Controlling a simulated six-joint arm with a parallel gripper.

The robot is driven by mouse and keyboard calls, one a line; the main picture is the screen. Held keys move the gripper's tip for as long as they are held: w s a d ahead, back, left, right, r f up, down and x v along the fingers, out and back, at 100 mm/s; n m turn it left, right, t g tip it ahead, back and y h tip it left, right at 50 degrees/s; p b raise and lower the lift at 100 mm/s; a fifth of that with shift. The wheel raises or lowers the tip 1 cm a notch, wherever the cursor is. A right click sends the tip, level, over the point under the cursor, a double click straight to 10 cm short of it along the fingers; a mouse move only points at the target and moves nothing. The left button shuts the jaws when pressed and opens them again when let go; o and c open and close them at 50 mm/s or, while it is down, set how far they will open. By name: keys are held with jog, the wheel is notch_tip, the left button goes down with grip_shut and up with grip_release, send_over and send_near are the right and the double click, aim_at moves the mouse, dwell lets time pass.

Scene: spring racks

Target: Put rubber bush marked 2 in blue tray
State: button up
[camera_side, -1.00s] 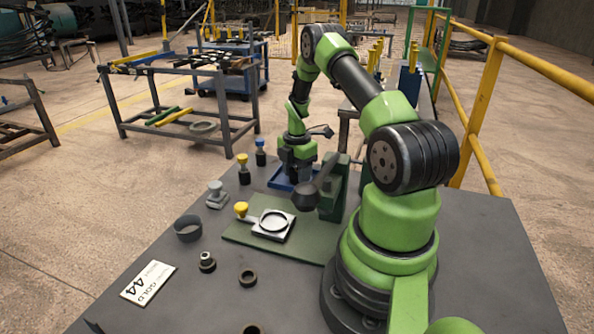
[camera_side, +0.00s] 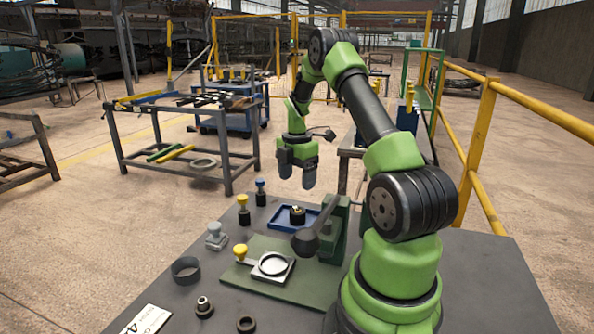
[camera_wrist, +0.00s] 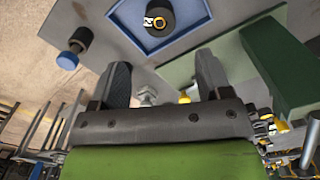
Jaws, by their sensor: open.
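The blue tray (camera_side: 284,222) lies flat on the dark table behind the green press. A black rubber bush (camera_side: 297,216) with a light and yellow centre stands in the tray, apart from its rim. My gripper (camera_side: 297,180) is open and empty, raised above and behind the tray. Its two fingers also show in the wrist view (camera_wrist: 162,84), with nothing between them.
A green press (camera_side: 335,228) with a black lever stands in front of the tray. Blue-knobbed (camera_side: 260,190), yellow-knobbed (camera_side: 242,212) and grey (camera_side: 215,236) stamps stand left. A dark cup (camera_side: 186,270) and two ring-like parts lie nearer. A white card (camera_side: 148,321) lies at the front.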

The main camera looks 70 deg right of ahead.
jog(key=w+a+r+m+t, duration=0.3)
jog(key=a+r+m, duration=0.4)
jog(key=a+r, duration=0.8)
jog(key=s+a+r+m+t+y, duration=0.1)
jog(key=s+a+r+m+t, duration=0.1)
jog(key=s+a+m, duration=0.3)
jog(key=s+a+r+m+t+y, duration=0.1)
jog(key=s+a+m, duration=0.4)
jog(key=a, duration=0.6)
jog(key=shift+s+a+r+t, duration=0.3)
jog(key=shift+s+r+t, duration=0.3)
jog(key=shift+s+r, duration=0.4)
jog(key=shift+s+f, duration=0.15)
